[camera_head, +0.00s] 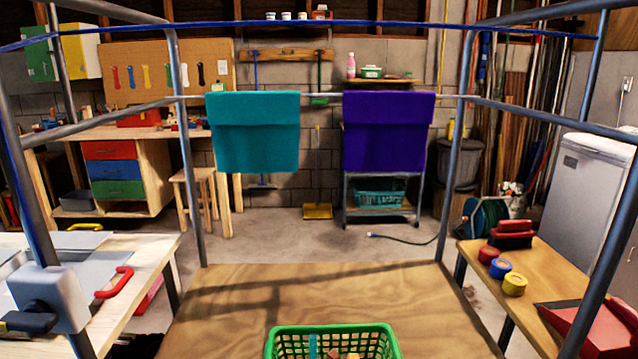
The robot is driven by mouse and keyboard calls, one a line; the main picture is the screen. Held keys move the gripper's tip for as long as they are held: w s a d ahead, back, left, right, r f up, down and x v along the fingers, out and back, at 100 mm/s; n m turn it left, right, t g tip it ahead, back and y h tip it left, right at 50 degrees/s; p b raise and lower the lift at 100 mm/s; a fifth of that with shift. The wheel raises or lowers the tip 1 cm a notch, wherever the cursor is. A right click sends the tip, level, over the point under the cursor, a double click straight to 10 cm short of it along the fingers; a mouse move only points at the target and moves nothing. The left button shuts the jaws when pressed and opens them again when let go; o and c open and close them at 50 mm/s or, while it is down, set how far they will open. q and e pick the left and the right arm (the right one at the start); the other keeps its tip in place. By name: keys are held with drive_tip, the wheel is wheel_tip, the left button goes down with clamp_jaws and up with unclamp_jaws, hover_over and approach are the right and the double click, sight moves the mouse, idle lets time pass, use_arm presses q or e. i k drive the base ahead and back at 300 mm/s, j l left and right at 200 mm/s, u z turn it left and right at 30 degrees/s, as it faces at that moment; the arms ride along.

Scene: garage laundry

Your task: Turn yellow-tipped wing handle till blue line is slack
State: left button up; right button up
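A dark wing handle (28,321) sits on the front of a pale grey box (55,292) on the left post, at the lower left. Its left wing ends in a yellow tip (4,325) at the picture's edge. The blue line (320,23) spans the top of the frame from left to right without a visible sag. Blue also runs down along the left post (37,215) toward the box. Neither of my grippers shows in the view.
A teal towel (252,130) and a purple towel (388,130) hang on a rail. A green basket (330,330) stands at the front of the wooden board (310,290). A red-handled item (115,283) lies on the left table. Colored rolls (501,268) stand on the right bench.

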sight(37, 316)
drive_tip(key=u, duration=1.4)
drive_tip(key=i+j+z, duration=0.15)
drive_tip(key=k+l, duration=0.05)
